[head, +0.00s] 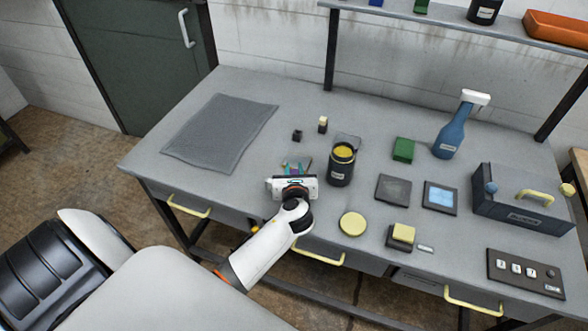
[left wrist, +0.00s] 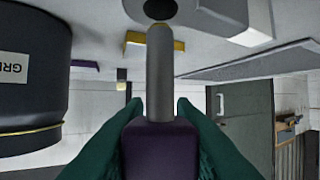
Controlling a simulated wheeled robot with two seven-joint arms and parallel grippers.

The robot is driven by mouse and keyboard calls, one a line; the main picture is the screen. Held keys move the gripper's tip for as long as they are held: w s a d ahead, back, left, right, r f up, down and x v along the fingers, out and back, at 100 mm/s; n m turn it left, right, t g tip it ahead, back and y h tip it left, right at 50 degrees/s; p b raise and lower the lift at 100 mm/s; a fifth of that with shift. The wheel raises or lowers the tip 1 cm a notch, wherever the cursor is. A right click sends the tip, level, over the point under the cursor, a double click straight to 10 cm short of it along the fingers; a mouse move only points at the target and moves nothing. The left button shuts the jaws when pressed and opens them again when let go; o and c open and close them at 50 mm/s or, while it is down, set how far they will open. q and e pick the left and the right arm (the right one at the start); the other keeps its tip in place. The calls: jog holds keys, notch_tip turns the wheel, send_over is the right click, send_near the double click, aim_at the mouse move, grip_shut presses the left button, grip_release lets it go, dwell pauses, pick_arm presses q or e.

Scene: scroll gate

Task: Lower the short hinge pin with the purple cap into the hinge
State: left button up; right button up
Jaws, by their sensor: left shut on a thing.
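My left gripper (head: 294,168) is above the bench near its front edge, left of the black grease jar. In the left wrist view its green fingers (left wrist: 160,135) are shut on the purple cap (left wrist: 160,148). The short grey hinge pin (left wrist: 160,75) extends from the cap toward a dark round hole in a grey part (left wrist: 188,12), likely the hinge. The pin's tip overlaps the hole's edge in the picture; I cannot tell whether it has entered. In the head view the gripper hides most of this area. My right gripper is not in view.
The grease jar (head: 341,168) stands close to the right; its side fills the wrist view's left (left wrist: 30,75). A grey mat (head: 220,132) lies at back left. A yellow disc (head: 352,223) lies right of my arm.

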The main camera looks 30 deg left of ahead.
pick_arm(q)
jog(key=shift+f, duration=0.2)
dwell(0.6)
jog(key=shift+f+b, duration=0.6)
jog(key=shift+f, duration=0.9)
dwell(0.5)
jog(key=o, duration=1.1)
jog(key=shift+c, duration=0.2)
jog(key=b+v, duration=0.1)
jog(key=v, duration=1.1)
